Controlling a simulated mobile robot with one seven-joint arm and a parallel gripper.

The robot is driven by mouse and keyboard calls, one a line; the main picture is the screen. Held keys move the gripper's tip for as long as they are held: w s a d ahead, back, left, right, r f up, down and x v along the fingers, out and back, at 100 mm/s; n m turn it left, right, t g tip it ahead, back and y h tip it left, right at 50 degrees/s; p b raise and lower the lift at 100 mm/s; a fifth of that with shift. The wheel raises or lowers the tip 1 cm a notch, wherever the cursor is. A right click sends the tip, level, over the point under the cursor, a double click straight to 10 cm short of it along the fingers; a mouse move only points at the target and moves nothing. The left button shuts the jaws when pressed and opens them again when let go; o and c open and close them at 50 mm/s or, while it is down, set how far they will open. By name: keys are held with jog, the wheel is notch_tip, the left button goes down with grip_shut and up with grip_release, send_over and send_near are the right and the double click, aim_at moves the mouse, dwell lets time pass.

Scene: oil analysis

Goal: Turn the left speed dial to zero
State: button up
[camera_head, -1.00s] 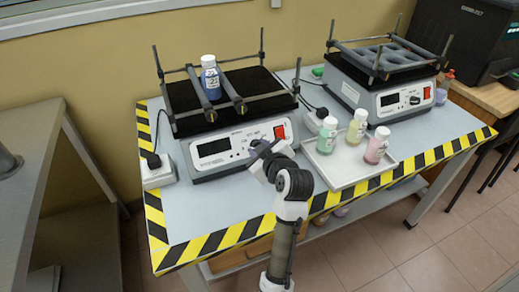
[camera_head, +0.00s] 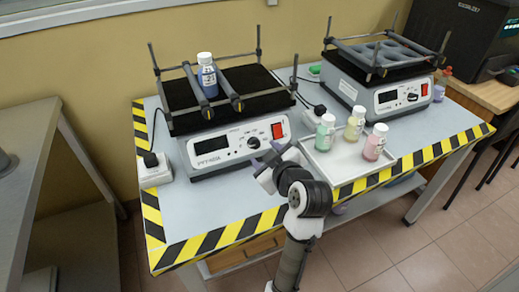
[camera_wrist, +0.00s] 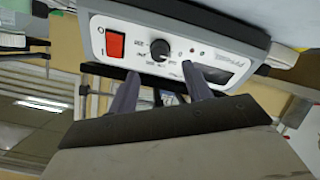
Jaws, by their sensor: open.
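The left shaker (camera_head: 215,160) stands on the table, with a display, a speed dial (camera_head: 254,142) and a red switch (camera_head: 278,131) on its front panel. The dial also shows as a dark round knob in the wrist view (camera_wrist: 159,51), with printed marks around it. My gripper (camera_head: 266,160) is in front of the panel, just below the dial in the head view. In the wrist view its two fingers (camera_wrist: 161,84) are apart and empty, one on each side of the dial's line. They appear apart from the knob. The dial's exact setting is too small to read.
A blue-filled bottle (camera_head: 207,76) stands in the left shaker's clamp bars. A tray (camera_head: 340,166) with three coloured bottles is right of my gripper. A second shaker (camera_head: 390,95) stands behind it. A power socket (camera_head: 154,172) is at left. The table's front left is clear.

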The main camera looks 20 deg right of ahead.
jog(key=p+v, duration=0.3)
jog(key=v, duration=0.4)
jog(key=shift+p, duration=0.3)
